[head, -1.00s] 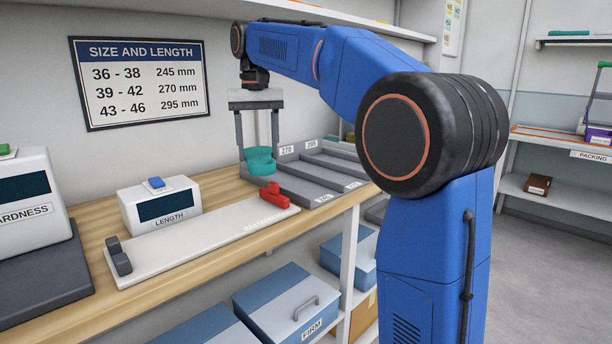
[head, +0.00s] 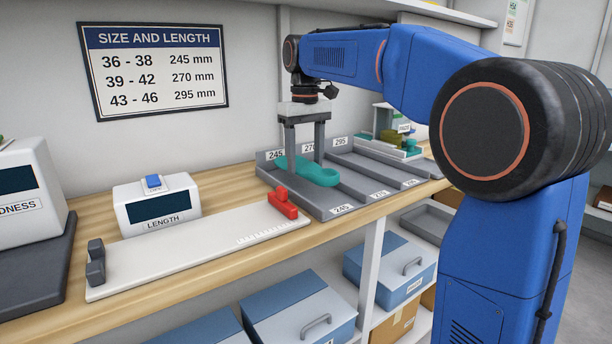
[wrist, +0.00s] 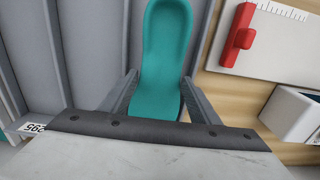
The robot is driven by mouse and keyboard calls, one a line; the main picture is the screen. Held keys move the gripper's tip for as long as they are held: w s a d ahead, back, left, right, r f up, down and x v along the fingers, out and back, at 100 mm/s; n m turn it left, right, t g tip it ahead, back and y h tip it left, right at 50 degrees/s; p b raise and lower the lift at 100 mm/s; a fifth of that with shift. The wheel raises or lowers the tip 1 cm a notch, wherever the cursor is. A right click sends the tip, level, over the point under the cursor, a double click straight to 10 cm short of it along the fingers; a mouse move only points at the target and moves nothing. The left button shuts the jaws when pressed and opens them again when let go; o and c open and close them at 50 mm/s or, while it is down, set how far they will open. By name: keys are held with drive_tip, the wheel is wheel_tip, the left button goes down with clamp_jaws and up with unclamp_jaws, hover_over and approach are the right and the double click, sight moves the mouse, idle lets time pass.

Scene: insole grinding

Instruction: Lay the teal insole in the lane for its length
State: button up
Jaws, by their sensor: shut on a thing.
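The teal insole (head: 312,173) is gripped across its width by my gripper (head: 305,160), which is shut on it from above. In the wrist view the insole (wrist: 165,50) lies lengthwise between the fingers, roughly in line with the lanes. The grey lane tray (head: 343,211) has lanes labelled 245, 270 and 295 from left to right. The insole is over the 245 lane (head: 322,197), nearest the length gauge. I cannot tell whether its underside touches the lane floor.
The length gauge (head: 165,236) with a red slider (head: 283,203) stands left of the tray; its display (head: 163,207) shows no readable number. A wall chart (head: 155,70) pairs 36-38 with 245 mm, 39-42 with 270, 43-46 with 295. Green and yellow items (head: 390,138) stand behind the tray's right end.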

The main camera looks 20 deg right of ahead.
sight(305, 169)
drive_tip(key=shift+f, duration=2.15)
drive_tip(key=shift+f, duration=0.1)
drive_tip(key=o, duration=0.7)
drive_tip(key=shift+o, duration=0.3)
wheel_tip(305, 169, up, 12)
